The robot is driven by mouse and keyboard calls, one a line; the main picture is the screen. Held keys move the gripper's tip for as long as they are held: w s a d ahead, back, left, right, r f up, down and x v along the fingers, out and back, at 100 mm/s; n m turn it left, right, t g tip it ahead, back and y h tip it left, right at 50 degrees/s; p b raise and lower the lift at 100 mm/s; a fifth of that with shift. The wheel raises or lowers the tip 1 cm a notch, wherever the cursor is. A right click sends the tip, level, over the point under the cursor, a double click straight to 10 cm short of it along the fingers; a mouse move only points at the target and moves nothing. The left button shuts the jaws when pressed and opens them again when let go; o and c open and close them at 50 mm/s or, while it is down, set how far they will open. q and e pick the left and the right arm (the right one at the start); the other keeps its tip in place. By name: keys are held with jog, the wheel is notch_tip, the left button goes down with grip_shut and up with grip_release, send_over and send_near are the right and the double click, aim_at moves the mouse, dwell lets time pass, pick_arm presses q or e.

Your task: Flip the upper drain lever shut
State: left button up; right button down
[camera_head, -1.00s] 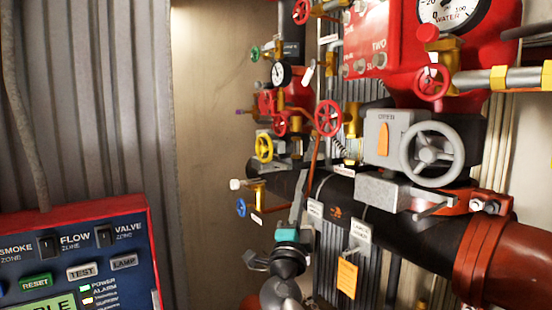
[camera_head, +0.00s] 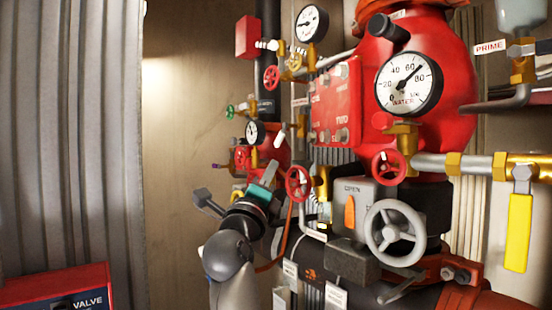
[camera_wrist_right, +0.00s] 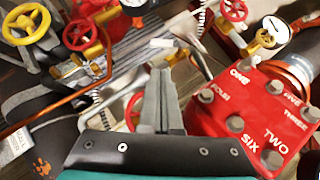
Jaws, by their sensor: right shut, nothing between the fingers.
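A small white lever handle (camera_head: 280,132) sits on the pipework left of the red numbered plate. I cannot tell for sure that it is the upper drain lever. My right gripper (camera_head: 268,172), with a teal band, is raised in front of the pipes, below and left of that handle in the head view. In the wrist view its grey fingers (camera_wrist_right: 163,72) are together and empty. A white piece (camera_wrist_right: 161,43) shows just beyond the fingertips; whether they touch it is unclear. My left gripper is not in view.
A red numbered plate (camera_head: 336,105) stands close right of the gripper. Red handwheels (camera_head: 299,184) and a grey handwheel (camera_head: 395,233) stick out nearby. A yellow lever (camera_head: 518,232) hangs at far right. The wall at left (camera_head: 185,110) leaves free room.

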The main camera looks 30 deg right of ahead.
aim_at(279, 139)
pick_arm(q)
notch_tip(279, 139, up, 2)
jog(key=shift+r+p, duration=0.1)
jog(key=shift+p, duration=0.9)
pick_arm(e)
jog(key=x, duration=0.9)
jog(key=shift+w+d, duration=0.2)
